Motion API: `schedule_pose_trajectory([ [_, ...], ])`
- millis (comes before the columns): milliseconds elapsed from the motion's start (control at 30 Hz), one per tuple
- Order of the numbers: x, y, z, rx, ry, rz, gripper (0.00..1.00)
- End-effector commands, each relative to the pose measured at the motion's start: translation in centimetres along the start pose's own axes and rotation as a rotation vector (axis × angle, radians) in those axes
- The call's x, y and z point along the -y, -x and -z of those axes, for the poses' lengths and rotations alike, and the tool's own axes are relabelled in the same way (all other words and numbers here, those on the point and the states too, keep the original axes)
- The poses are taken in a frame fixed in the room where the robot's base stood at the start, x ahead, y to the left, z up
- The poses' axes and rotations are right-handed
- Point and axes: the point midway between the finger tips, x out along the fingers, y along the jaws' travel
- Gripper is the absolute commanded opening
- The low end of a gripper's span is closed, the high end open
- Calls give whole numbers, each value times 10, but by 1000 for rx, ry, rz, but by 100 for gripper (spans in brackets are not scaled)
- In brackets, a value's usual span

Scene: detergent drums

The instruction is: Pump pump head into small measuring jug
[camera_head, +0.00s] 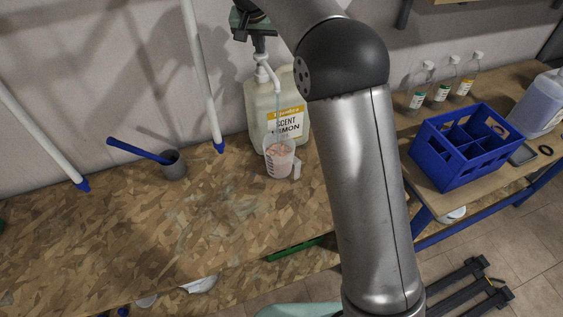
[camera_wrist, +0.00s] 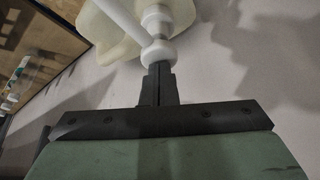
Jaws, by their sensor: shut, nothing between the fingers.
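A pale jerrycan labelled "Scent Lemon" (camera_head: 264,115) stands at the back of the wooden workbench, against the wall. Its white pump head (camera_head: 261,60) has a nozzle (camera_head: 275,86) pointing down over the small measuring jug (camera_head: 279,160). A thin pale stream shows between the nozzle and the clear jug, which stands upright in front of the jerrycan. My gripper (camera_head: 259,42) is directly above the pump head, pointing down. In the wrist view, its shut fingers (camera_wrist: 159,82) meet at the top of the white pump head (camera_wrist: 158,52). Whether they touch it is hard to tell.
White poles (camera_head: 203,80) lean against the wall. A blue crate (camera_head: 462,150) and several small bottles (camera_head: 441,92) are on the right bench. My arm hides the area right of the jug.

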Motion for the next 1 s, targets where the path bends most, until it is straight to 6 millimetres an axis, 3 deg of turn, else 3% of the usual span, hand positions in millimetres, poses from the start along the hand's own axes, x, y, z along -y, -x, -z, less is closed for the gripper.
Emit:
schedule_pose_trajectory([
  [33, 0, -8, -4, 6, 1, -3, 0],
  [267, 0, -3, -2, 7, 1, -3, 0],
  [800, 0, 41, 17, 5, 1, -2, 0],
  [1000, 0, 47, 19, 4, 0, -2, 0],
])
